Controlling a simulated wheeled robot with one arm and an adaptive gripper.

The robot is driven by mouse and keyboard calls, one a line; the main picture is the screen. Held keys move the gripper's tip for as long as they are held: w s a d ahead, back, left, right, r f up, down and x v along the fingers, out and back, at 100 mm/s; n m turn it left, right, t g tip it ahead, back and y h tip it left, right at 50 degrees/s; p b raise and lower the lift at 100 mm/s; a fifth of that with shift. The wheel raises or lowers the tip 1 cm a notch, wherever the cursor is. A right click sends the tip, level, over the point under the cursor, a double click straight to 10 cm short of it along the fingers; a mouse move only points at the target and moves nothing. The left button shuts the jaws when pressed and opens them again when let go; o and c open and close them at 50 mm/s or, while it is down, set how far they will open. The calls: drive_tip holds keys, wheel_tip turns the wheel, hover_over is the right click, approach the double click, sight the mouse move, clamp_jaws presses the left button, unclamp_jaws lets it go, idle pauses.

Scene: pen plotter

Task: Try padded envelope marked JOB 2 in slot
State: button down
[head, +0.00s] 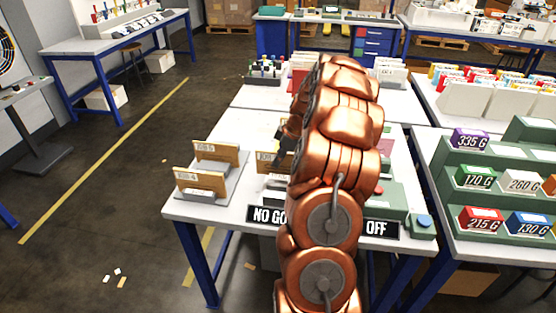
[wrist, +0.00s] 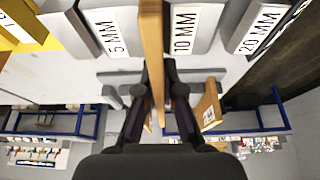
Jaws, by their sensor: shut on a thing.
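In the wrist view a brown padded envelope (wrist: 152,35) stands edge-on between the dark fingers of my gripper (wrist: 157,80), which is shut on it. It lines up with the gap between the grey blocks labelled 5 MM (wrist: 115,28) and 10 MM (wrist: 185,30); I cannot tell whether it is inside the slot or above it. A 20 MM block (wrist: 262,30) is at the right. In the head view a brown envelope with a white label (head: 266,158) shows beside my dark gripper (head: 287,143), partly hidden by my copper arm. Its label is too small to read surely.
Two more brown envelopes (head: 217,152) (head: 190,180) stand in a grey rack (head: 222,188) at the table's left. A NO GO sign (head: 267,215) and OFF sign (head: 378,228) are at the front edge. Numbered weight boxes (head: 470,177) fill the right table. Floor at left is mostly open.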

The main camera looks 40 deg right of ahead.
drive_tip(key=shift+f+b, duration=0.5)
drive_tip(key=shift+f, duration=0.05)
drive_tip(key=shift+r, duration=0.1)
idle(1.4)
drive_tip(key=shift+r+b, duration=0.5)
drive_tip(key=shift+r, duration=2.95)
